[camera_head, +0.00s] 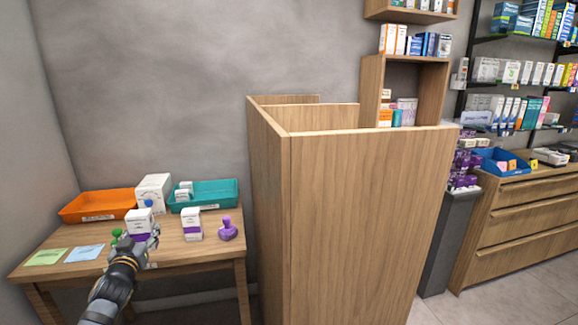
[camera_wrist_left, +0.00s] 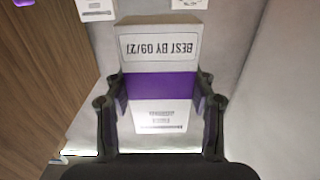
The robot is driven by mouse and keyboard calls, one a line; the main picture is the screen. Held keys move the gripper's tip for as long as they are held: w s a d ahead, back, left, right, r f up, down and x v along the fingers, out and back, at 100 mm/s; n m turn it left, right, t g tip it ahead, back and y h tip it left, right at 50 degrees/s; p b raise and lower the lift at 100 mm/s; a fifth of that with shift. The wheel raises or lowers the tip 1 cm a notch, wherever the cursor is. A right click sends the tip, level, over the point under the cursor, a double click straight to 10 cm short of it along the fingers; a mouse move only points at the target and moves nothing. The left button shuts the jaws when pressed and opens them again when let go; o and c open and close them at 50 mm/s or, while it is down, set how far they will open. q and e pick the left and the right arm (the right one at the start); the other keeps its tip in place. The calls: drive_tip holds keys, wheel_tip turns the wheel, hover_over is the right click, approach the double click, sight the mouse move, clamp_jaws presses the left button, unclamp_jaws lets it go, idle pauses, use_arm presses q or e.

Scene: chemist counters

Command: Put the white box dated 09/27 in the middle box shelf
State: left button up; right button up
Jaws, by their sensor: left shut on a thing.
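My left gripper (camera_head: 142,240) is shut on a white box with a purple band (camera_head: 139,222), over the front of the wooden table. In the left wrist view my left gripper (camera_wrist_left: 160,88) has a finger on each side of the white box (camera_wrist_left: 160,115). Its top face reads upside down "BEST BY 09/2" and a last digit that looks like 7. Wooden box shelves, one upper (camera_head: 408,15) and one lower (camera_head: 432,95), hang on the wall at the right. I cannot tell which is the middle one. My right gripper is not in view.
A similar white box (camera_head: 191,224) and a purple bottle (camera_head: 228,231) stand on the table (camera_head: 215,252). Behind are an orange tray (camera_head: 85,207), a teal tray (camera_head: 222,192) and a larger white box (camera_head: 154,186). A tall wooden partition (camera_head: 350,220) stands between table and shelves.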

use_arm(q)
drive_tip(key=shift+s+d+f+h, duration=0.15)
drive_tip(key=shift+s+d+h, duration=0.15)
drive_tip(key=shift+s+d, duration=0.55)
drive_tip(key=s+d+f+m+h+p, duration=0.1)
drive_tip(key=s+d+f+p, duration=0.3)
drive_tip(key=s+d, duration=0.5)
drive_tip(key=s+d+f+m+h+p, duration=0.1)
drive_tip(key=s+d+f+h+p, duration=0.1)
drive_tip(key=s+d+f, duration=0.4)
drive_tip(key=s+d+p, duration=0.1)
drive_tip(key=s+d, duration=0.2)
drive_tip(key=d, duration=0.3)
drive_tip(key=shift+d+m+t+h+p, duration=0.3)
drive_tip(key=shift+d+m+h+p, duration=0.1)
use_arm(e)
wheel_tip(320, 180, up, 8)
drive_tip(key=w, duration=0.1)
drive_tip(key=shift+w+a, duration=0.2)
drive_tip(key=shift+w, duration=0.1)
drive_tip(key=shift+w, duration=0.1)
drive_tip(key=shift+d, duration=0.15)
